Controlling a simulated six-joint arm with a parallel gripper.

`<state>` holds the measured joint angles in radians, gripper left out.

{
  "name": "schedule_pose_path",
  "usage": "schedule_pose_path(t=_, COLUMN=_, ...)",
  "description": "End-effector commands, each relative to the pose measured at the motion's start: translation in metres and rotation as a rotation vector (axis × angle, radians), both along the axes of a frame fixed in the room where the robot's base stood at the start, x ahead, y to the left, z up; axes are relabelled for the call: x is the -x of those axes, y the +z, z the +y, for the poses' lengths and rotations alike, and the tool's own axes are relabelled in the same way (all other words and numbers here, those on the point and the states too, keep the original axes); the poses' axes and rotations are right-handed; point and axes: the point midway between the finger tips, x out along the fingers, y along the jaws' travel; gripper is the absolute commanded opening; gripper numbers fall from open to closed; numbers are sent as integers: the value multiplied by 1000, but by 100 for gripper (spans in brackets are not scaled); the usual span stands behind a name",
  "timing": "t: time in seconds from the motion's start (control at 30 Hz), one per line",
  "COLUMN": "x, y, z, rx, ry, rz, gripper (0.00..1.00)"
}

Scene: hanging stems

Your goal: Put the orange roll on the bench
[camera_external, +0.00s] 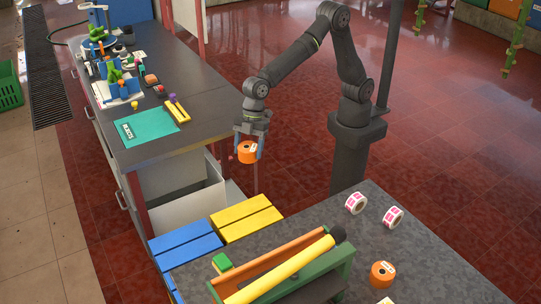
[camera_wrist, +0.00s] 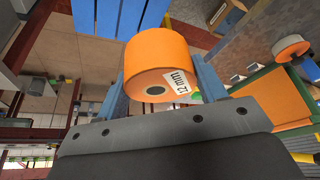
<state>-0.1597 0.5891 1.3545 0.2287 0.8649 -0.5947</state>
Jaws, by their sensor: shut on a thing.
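An orange roll (camera_external: 247,153) with a white label is held between the blue fingers of my gripper (camera_external: 249,157), in the air beside the right edge of the dark grey bench (camera_external: 205,90). In the wrist view the same roll (camera_wrist: 160,62) sits between the two fingers (camera_wrist: 160,85), its label reading "12 mm" and its round hole facing the camera. A second orange roll (camera_external: 382,274) lies on the grey speckled worktop (camera_external: 430,262) in the foreground.
A teal mat (camera_external: 146,127) and a yellow block (camera_external: 177,110) lie on the bench's near end, with clutter behind. Two pink-and-white rolls (camera_external: 355,203) and a green-framed stand (camera_external: 310,278) occupy the foreground worktop. Blue (camera_external: 184,243) and yellow (camera_external: 246,218) slatted tops stand between.

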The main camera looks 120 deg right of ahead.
Motion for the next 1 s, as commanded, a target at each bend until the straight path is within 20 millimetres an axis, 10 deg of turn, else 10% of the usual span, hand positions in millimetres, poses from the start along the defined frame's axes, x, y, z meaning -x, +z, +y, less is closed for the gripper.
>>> schedule_pose_path(t=0.47, x=52, y=1, z=-242, rx=0, ry=-473, rz=-1, gripper=38)
schedule_pose_path(t=1.0, x=206, y=-5, z=-434, rx=0, ry=-991, rz=-6, gripper=38)
